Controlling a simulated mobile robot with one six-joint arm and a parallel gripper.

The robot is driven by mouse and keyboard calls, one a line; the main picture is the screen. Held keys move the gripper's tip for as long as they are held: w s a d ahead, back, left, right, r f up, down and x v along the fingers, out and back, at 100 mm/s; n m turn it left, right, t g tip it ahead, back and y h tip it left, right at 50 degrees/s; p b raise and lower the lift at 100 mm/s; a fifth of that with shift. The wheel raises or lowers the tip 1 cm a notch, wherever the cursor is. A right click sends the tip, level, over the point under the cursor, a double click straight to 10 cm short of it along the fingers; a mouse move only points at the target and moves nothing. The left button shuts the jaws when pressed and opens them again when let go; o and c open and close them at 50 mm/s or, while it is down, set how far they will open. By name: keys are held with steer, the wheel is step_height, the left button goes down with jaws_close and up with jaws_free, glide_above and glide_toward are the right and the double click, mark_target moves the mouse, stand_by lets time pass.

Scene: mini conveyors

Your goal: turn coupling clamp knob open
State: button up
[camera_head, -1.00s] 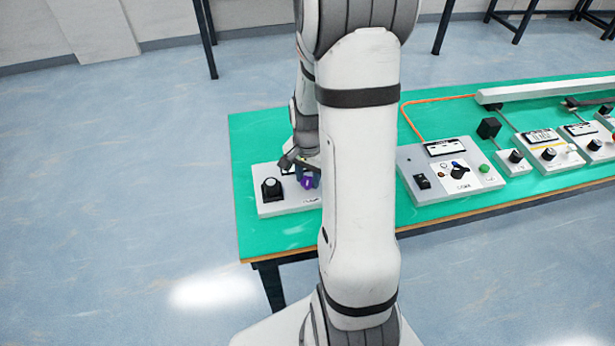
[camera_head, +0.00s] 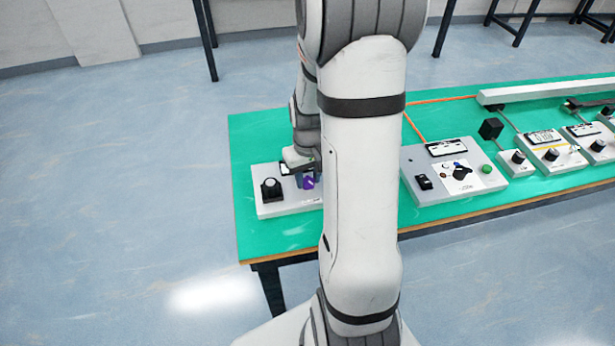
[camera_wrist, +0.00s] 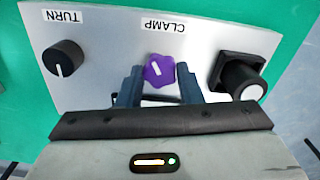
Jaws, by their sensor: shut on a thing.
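The purple lobed clamp knob (camera_wrist: 158,71) with a white pointer mark sits on a light grey panel (camera_wrist: 110,40), below the CLAMP label in the wrist view. My gripper (camera_wrist: 160,78) has one finger on each side of the knob and is shut on it. In the head view the knob (camera_head: 308,183) shows as a small purple spot at my gripper (camera_head: 305,175), partly hidden by my arm. The pointer mark lies slanted in the wrist view.
On the same panel are a black TURN knob (camera_wrist: 63,57) and a black knob on a square base (camera_wrist: 239,76). The green table (camera_head: 270,135) holds a grey control box (camera_head: 452,168) and several smaller boxes to the right.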

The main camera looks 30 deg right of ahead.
mark_target(308, 180)
steer(key=shift+w+n, duration=0.15)
steer(key=shift+n, duration=1.15)
steer(key=shift+r+n, duration=0.1)
steer(key=shift+n, duration=0.2)
steer(key=o, duration=1)
steer(key=shift+c, duration=0.2)
step_height(308, 180, up, 8)
steer(key=shift+f, duration=0.25)
steer(key=shift+r, duration=0.1)
